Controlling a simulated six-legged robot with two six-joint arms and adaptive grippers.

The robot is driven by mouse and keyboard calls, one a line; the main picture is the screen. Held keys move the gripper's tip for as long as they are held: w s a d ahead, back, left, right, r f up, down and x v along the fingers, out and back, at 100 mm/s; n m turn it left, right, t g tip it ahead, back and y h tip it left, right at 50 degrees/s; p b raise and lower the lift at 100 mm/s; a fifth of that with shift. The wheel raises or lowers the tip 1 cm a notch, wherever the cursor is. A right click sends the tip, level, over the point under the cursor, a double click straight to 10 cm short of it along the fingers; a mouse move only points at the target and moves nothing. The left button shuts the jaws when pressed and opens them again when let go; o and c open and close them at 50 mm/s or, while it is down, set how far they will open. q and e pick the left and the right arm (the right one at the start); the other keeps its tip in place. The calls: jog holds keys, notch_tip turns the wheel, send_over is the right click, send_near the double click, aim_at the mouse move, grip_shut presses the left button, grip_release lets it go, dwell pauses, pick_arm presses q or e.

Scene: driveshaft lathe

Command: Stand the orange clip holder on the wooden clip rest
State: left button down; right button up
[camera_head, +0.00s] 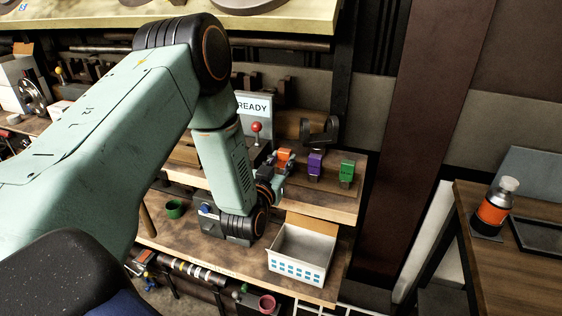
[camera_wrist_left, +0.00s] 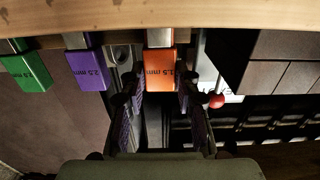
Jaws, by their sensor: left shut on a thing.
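The orange clip holder (camera_head: 284,155) is at the raised wooden clip rest (camera_head: 325,202), left of the purple and green holders. My left gripper (camera_head: 279,166) is at the orange holder, partly hidden by my wrist. In the left wrist view the orange holder (camera_wrist_left: 160,66), marked in mm, is between the two fingers of my left gripper (camera_wrist_left: 160,88), which is shut on it. The wooden rest (camera_wrist_left: 230,20) spans the top of that view. The holder looks in line with its neighbours; I cannot tell whether its base touches the wood. My right gripper is not in view.
The purple holder (camera_head: 316,164) and green holder (camera_head: 347,172) stand to the right. A red-knobbed lever (camera_head: 257,128) and a READY sign (camera_head: 254,107) are behind. An open white box (camera_head: 298,262) and a green cup (camera_head: 175,209) are on the lower bench.

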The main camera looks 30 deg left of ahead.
pick_arm(q)
jog(key=c, duration=1.4)
grip_release()
jog(key=o, duration=0.4)
jog(key=shift+w+a+f, duration=0.2)
jog(key=shift+s+d+r, duration=0.15)
